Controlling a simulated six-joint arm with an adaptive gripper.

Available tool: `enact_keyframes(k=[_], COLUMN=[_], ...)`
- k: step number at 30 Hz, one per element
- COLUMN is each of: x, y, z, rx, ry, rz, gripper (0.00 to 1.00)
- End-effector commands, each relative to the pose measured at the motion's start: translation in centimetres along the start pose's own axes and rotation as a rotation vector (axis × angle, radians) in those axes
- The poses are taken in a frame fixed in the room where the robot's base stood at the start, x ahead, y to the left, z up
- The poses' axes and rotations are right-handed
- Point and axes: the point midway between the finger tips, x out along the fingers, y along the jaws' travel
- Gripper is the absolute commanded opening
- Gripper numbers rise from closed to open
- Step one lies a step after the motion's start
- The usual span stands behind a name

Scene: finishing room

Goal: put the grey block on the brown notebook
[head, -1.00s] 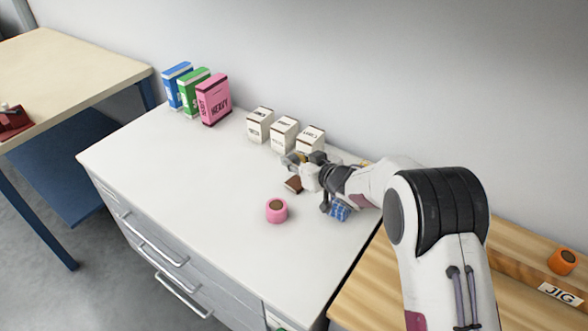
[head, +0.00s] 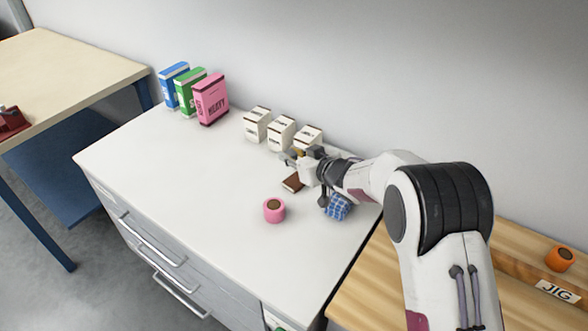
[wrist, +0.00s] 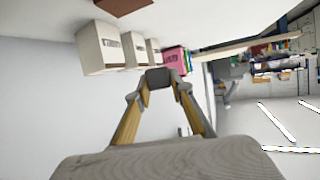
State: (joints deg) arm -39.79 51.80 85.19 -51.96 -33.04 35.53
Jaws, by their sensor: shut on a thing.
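The brown notebook (head: 292,183) lies on the white cabinet top, just in front of my gripper in the head view, and partly hidden by it. A brown corner of it (wrist: 126,5) shows at the top edge of the wrist view. My gripper (head: 291,159) is above the cabinet top near the white boxes. In the wrist view my gripper's fingers (wrist: 163,86) are closed on the small dark grey block (wrist: 159,75). The block appears apart from the notebook; its exact height is hard to tell.
Three white boxes (head: 281,133) stand by the wall behind my gripper. Blue, green and pink (head: 211,99) boxes stand farther left. A pink roll (head: 274,210) and a blue checked cloth (head: 339,206) are in front. The left part of the cabinet top (head: 170,165) is clear.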

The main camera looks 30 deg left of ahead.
Motion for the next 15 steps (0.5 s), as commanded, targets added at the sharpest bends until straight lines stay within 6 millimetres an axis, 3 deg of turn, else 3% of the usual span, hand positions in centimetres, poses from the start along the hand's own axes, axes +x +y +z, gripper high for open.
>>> enact_keyframes(k=[8,15], x=[0.3,1.5], y=[0.0,0.0], z=[0.8,3.6], rx=[0.003,0.002], ry=[0.000,-0.001], rz=[0.000,0.000], gripper=[0.00,0.00])
